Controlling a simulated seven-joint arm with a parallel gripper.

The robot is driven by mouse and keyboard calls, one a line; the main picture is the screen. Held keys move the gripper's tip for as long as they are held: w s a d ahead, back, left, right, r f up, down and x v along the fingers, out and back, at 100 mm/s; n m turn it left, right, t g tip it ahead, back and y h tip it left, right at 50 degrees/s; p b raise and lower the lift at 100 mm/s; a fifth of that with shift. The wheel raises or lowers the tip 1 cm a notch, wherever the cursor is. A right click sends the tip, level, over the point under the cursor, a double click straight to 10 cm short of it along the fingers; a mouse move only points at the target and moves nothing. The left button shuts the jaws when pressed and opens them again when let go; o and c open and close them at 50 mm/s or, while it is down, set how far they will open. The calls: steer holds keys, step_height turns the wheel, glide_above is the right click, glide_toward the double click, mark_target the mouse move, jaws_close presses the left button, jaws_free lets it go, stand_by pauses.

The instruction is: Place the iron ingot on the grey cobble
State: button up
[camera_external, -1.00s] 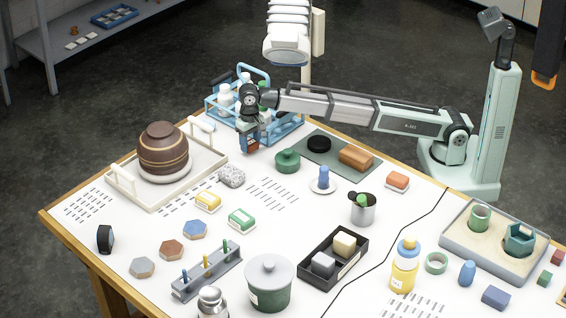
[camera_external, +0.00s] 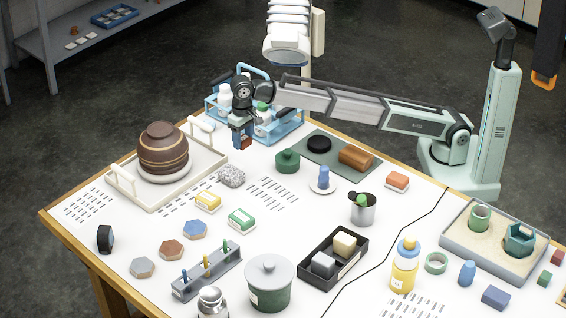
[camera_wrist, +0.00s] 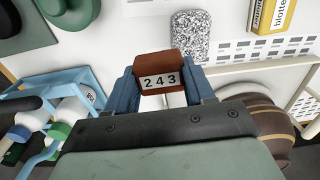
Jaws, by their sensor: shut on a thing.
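My gripper (camera_external: 242,139) is shut on a rust-brown block (camera_wrist: 160,68) with a white label reading 243, which I take to be the iron ingot. The block is held between the blue fingers, above the table beside the blue bottle rack. The grey cobble (camera_external: 231,175) is a speckled grey lump lying on the white table, below my gripper in the external view. In the wrist view the cobble (camera_wrist: 190,36) lies beyond the held block, a little to the right and apart from it.
A white tray (camera_external: 207,170) with a brown striped jar (camera_external: 163,150) stands left of the cobble. A yellow box (camera_external: 208,202) is in front of it and a green lidded pot (camera_external: 287,161) to its right. The blue rack (camera_external: 285,129) with bottles is behind my gripper.

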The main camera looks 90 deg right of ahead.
step_height(320, 180, up, 3)
glide_above(231, 171)
steer(key=shift+d+f, duration=0.15)
steer(key=shift+f, duration=5.05)
steer(key=shift+f, duration=0.15)
steer(key=o, duration=1.4)
step_height(231, 171, up, 12)
